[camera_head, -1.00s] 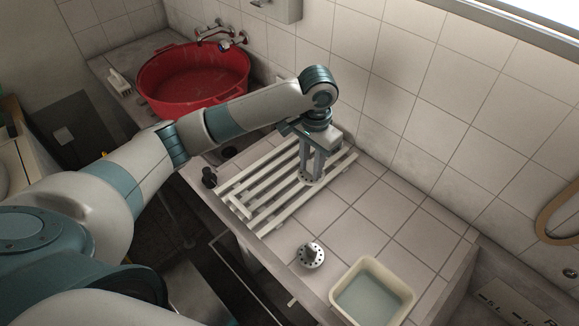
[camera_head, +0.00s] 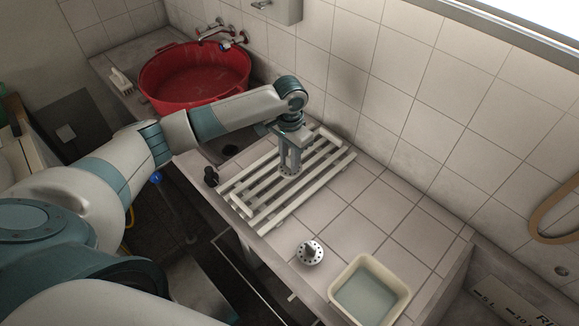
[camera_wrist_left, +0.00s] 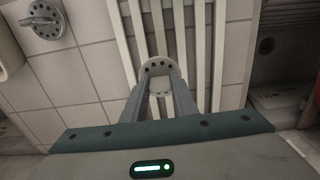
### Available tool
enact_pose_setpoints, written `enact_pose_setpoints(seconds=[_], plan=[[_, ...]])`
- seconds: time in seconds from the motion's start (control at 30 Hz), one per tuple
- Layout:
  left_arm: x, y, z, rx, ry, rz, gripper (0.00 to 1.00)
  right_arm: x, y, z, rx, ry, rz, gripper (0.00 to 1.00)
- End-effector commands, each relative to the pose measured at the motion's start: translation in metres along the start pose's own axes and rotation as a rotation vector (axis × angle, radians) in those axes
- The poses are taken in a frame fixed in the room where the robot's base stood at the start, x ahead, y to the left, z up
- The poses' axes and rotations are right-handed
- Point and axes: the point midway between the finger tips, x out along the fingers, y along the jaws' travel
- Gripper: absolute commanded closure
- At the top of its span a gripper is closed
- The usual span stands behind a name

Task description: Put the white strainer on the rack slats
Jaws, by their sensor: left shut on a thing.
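The slatted white rack (camera_head: 325,172) lies on the tiled counter. My left gripper (camera_head: 289,168) points down over the middle of the rack and is shut on the white strainer (camera_head: 287,174), a small disc with dark holes. In the left wrist view the strainer (camera_wrist_left: 157,67) shows between the fingertips (camera_wrist_left: 160,85), with the rack slats (camera_wrist_left: 200,45) behind it. I cannot tell whether the strainer touches the slats. My right gripper is not in view.
A grey metal strainer (camera_head: 310,253) stands on the tiles in front of the rack; it also shows in the left wrist view (camera_wrist_left: 45,20). A cream basin (camera_head: 337,292) of water is nearby. A red tub (camera_head: 160,92) and a dark stopper (camera_head: 211,177) are at the left. The right-hand tiles are clear.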

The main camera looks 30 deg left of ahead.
Motion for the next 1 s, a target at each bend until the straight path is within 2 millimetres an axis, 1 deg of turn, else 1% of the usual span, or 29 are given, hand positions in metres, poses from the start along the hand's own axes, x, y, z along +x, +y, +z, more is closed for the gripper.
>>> enact_pose_setpoints(seconds=[0.13,0.3,0.77,0.8,0.83,0.87,1.0], plan=[[0.015,0.001,0.002,0.0,-0.005,-0.001,0.96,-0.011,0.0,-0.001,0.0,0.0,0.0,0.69],[0.032,0.0,0.001,0.0,-0.002,-0.001,0.96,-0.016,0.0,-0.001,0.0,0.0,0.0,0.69],[0.039,0.0,0.001,0.0,-0.002,-0.001,0.96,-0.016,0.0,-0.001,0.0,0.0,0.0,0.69],[0.039,0.0,0.001,0.0,-0.002,-0.001,0.65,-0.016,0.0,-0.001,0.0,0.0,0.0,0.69],[0.039,0.0,0.001,0.0,-0.001,-0.001,0.57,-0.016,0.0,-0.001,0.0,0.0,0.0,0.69],[0.039,0.0,0.001,0.0,-0.002,-0.001,0.55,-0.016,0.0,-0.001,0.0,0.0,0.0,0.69],[0.038,0.0,0.001,0.0,-0.001,-0.001,0.55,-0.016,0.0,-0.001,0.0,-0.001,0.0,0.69]])
